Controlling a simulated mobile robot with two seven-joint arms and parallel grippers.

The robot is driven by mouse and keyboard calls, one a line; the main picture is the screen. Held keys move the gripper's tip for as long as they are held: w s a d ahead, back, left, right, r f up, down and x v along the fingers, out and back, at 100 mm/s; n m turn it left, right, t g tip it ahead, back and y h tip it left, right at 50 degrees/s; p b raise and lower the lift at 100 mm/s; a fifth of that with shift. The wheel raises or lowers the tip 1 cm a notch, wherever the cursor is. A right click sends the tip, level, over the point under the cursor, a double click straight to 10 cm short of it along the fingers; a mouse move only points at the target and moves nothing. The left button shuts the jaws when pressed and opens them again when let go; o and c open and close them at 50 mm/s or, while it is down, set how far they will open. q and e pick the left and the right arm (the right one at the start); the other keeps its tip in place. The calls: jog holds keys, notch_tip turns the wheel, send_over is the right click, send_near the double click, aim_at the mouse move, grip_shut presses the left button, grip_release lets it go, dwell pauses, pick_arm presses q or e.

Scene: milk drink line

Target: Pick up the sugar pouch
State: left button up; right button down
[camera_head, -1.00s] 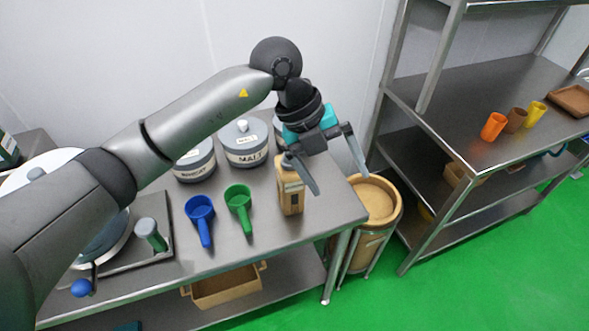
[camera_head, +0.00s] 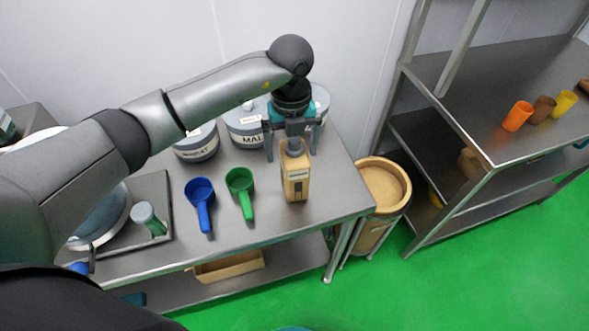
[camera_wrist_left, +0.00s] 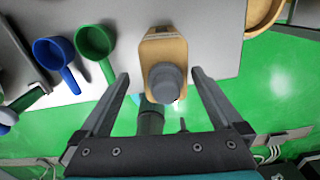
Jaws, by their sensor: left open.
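The sugar pouch (camera_head: 296,182) is a tan pack with a grey cap and a small label too small to read. It stands upright near the right end of the steel table. It also shows in the left wrist view (camera_wrist_left: 165,48), its round grey cap facing the camera. My left gripper (camera_head: 292,152) is open above the pouch, pointing down, with one finger on each side of its top. In the left wrist view the fingers (camera_wrist_left: 160,73) stand apart from the pouch with gaps on both sides. My right gripper is not in view.
A green scoop (camera_head: 241,188) and a blue scoop (camera_head: 200,200) lie left of the pouch. Grey-and-white canisters (camera_head: 245,130) stand behind. A round wooden bin (camera_head: 383,185) is off the table's right end. A steel shelf (camera_head: 475,95) with cups stands at right.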

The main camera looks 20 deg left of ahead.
pick_arm(q)
jog(key=shift+w+d+f, duration=0.1)
jog(key=shift+w+f, duration=0.05)
jog(key=shift+f, duration=1.2)
jog(key=shift+w+d+f, duration=0.1)
jog(key=shift+f, duration=1.25)
jog(key=shift+c, duration=0.4)
grip_shut()
jog(key=shift+w+r, duration=0.1)
